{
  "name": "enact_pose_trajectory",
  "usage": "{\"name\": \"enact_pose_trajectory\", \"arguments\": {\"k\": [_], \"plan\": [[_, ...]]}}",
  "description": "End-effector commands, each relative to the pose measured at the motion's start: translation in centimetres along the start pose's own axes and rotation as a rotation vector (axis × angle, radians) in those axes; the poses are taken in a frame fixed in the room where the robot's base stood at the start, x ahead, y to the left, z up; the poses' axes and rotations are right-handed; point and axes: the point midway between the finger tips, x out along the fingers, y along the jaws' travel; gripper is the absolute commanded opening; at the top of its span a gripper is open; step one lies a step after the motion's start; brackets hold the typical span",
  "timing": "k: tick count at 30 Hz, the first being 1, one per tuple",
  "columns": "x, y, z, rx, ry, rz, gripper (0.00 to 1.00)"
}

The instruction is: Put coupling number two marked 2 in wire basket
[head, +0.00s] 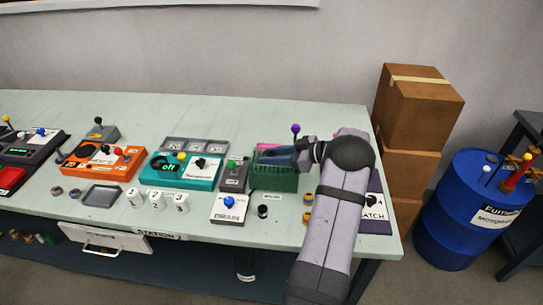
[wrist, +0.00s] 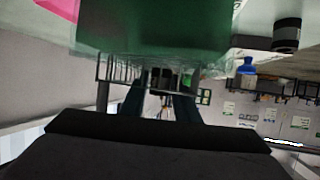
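The wire basket (head: 273,181) is dark green and stands right of centre on the bench. My gripper (head: 284,156) is at its top, pointing left, with its bluish fingers over the basket. Small white pieces marked 1, 2 and 3 stand left of centre, the 2 (head: 158,202) in the middle. I cannot make out a coupling marked 2.
A black cylinder (head: 263,211) stands in front of the basket. A grey box with a lever (head: 233,176) is close on its left, beside a teal control box (head: 180,172). Yellow-orange parts (head: 308,199) lie near my arm. Cardboard boxes (head: 415,105) and a blue drum (head: 462,215) are at right.

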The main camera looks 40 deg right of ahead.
Motion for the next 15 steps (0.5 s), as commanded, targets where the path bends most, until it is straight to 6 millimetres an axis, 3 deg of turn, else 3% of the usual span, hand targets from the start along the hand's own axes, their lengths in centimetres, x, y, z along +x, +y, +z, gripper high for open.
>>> {"name": "enact_pose_trajectory", "arguments": {"k": [8,15], "plan": [[-0.7,0.0,-0.3,-0.001,0.0,0.001,0.29],[-4.2,0.1,-0.2,0.0,0.0,0.005,0.29]]}}
